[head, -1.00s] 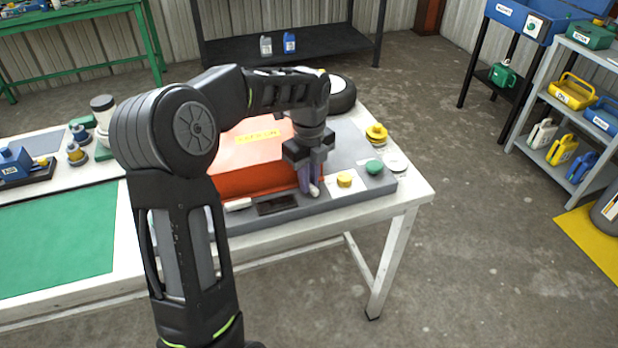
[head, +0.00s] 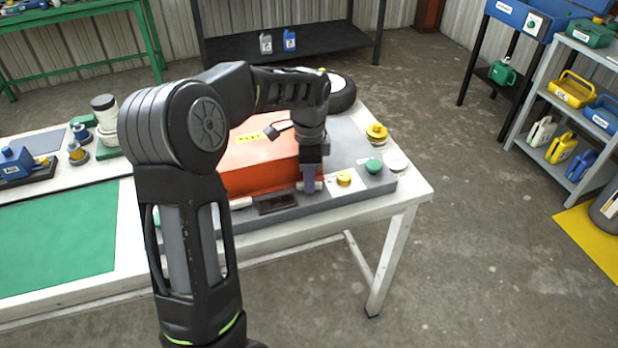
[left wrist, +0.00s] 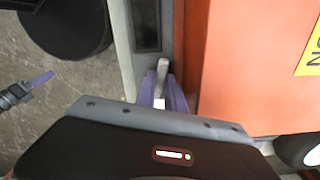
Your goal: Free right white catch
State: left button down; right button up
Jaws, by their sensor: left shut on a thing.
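An orange case (head: 252,172) with a yellow label lies on a grey board on the bench. The left white catch (head: 240,203) shows at the case's front edge. The right white catch (left wrist: 162,69) stands between the purple fingers in the left wrist view. My left gripper (head: 310,184) points down at the case's front right corner and is shut on this catch; it also shows in the left wrist view (left wrist: 163,95). The catch's lower part is hidden by the fingers. A purple finger of my right gripper (left wrist: 40,79) shows at the left of that view; its opening cannot be judged.
A dark plate (head: 277,204) lies between the catches. A yellow knob (head: 344,179), a green knob (head: 374,166) and a taller yellow knob (head: 376,133) stand right of my left gripper. A wheel (head: 341,92) lies behind. The green mat (head: 55,240) is clear.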

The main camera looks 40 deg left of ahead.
pick_arm(q)
jog(key=shift+n, duration=1.3)
jog(key=c, duration=1.4)
grip_release()
jog(key=shift+c, duration=0.2)
notch_tip(320, 180, up, 8)
jog(key=p, duration=0.6)
jog(key=shift+s+f, duration=0.1)
